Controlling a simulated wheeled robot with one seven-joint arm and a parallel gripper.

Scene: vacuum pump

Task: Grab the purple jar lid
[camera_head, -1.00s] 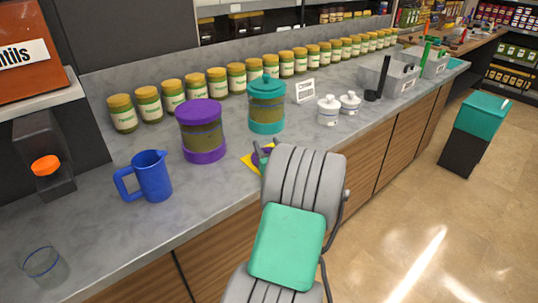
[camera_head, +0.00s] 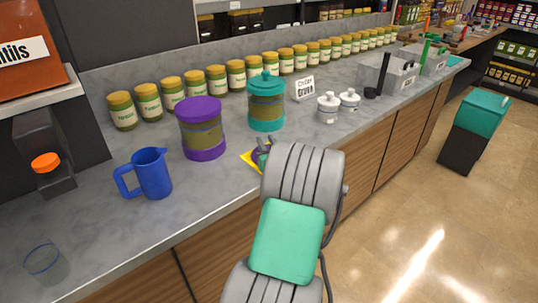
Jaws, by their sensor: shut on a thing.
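A jar with a purple lid (camera_head: 201,108) and purple base stands upright on the counter, left of my gripper and apart from it. My gripper (camera_head: 263,153) is low over the counter near its front edge, largely hidden behind my arm.
A teal-lidded jar (camera_head: 266,100) stands behind my gripper. A blue jug (camera_head: 152,173) and a clear glass (camera_head: 41,262) are to the left. Two white pots (camera_head: 328,107) are to the right. A row of labelled jars (camera_head: 217,78) lines the wall. Bare counter lies around the jug.

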